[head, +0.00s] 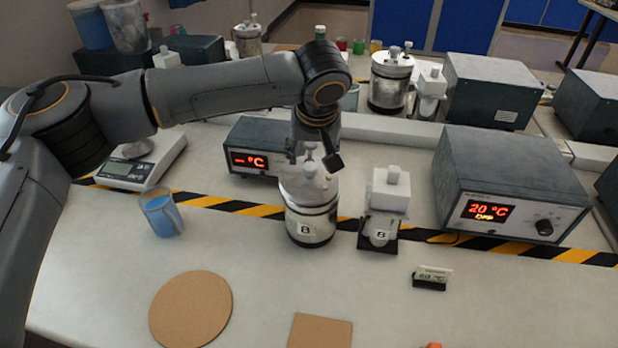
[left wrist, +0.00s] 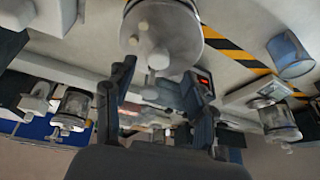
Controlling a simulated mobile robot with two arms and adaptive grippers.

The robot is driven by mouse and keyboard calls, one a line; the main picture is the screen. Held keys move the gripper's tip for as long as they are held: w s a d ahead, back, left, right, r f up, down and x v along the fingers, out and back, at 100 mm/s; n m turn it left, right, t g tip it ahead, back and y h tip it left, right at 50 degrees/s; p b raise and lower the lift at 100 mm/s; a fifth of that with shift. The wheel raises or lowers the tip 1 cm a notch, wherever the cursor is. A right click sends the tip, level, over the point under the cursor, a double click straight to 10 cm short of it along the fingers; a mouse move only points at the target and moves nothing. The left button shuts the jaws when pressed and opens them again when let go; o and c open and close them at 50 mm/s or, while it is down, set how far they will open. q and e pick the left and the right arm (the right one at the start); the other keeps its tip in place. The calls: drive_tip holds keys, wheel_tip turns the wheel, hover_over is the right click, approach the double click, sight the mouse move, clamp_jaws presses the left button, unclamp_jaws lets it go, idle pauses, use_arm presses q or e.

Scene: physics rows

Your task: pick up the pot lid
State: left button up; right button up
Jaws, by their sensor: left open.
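The metal pot (head: 311,224) marked B stands upright on the bench, in the middle of the head view. Its pale round pot lid (head: 300,190) is on top, with small light knobs standing up from it. The lid also shows at the top of the left wrist view (left wrist: 182,32). My left gripper (head: 314,160) is right above the lid, pointing down. In the left wrist view its two fingers (left wrist: 160,72) are apart, with a lid knob close to the gap; I cannot tell whether they touch it. My right gripper is not in view.
A white-topped container (head: 388,195) marked B stands close right of the pot. A heater box (head: 255,148) is behind left, and a larger box (head: 505,185) to the right. A blue cup (head: 160,213) stands left. A round cork mat (head: 190,310) lies in front.

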sight(310, 165)
use_arm(q)
drive_tip(key=x, duration=0.2)
drive_tip(key=p+x, duration=0.1)
drive_tip(key=x, duration=0.2)
drive_tip(key=shift+w+d, duration=0.1)
drive_tip(key=shift+w, duration=0.25)
clamp_jaws()
